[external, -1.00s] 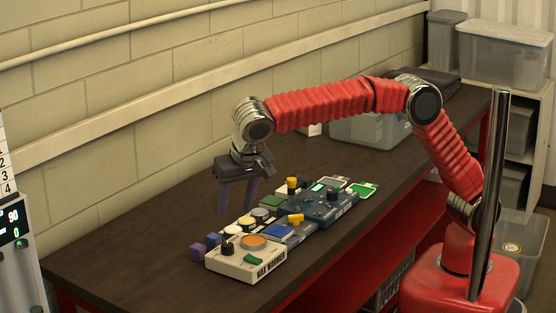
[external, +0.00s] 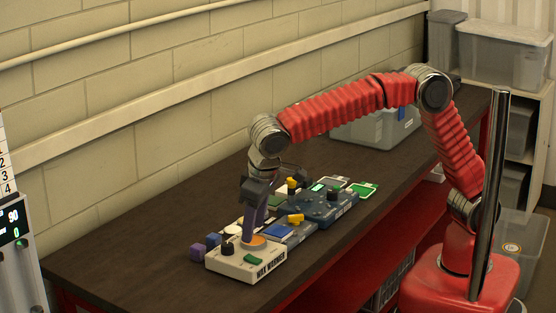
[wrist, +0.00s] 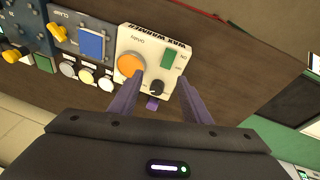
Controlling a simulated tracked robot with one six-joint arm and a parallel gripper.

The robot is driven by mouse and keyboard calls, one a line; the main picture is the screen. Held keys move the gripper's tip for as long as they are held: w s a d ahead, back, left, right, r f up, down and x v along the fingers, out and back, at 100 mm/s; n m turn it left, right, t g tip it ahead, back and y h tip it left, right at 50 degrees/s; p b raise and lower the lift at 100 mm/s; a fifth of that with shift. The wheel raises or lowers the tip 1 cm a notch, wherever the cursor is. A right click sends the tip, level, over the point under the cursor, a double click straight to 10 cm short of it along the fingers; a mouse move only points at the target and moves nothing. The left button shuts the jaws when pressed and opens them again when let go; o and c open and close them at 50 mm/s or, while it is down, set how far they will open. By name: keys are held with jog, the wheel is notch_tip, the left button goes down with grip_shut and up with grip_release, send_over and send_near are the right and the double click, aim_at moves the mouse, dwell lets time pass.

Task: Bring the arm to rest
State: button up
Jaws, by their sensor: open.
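My gripper (external: 252,238) is over the bench at the cream wax warmer box (external: 238,263), with its fingers pointing down. In the external view its purple fingers overlap each other and cover part of the box's round orange button. I cannot tell whether a fingertip touches the box.
A dark blue control box (external: 322,207) and a grey-blue panel with a blue square (external: 278,231) stand beside the warmer. Small purple blocks (external: 198,251) lie to its left. A clear bin (external: 375,127) stands farther back. The front left bench top (external: 125,270) is clear.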

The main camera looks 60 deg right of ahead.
jog(key=s+d+r+t, duration=0.1)
jog(key=s+d, duration=0.4)
jog(key=d, duration=0.9)
jog(key=s+d+r+m, duration=0.1)
jog(key=s+d, duration=0.4)
jog(key=d, duration=1)
jog(key=s+d+r+m+t+y, duration=0.1)
jog(key=s+d, duration=0.4)
jog(key=d, duration=0.9)
jog(key=shift+d+t, duration=0.3)
jog(key=shift+d, duration=0.1)
jog(key=shift+c, duration=0.6)
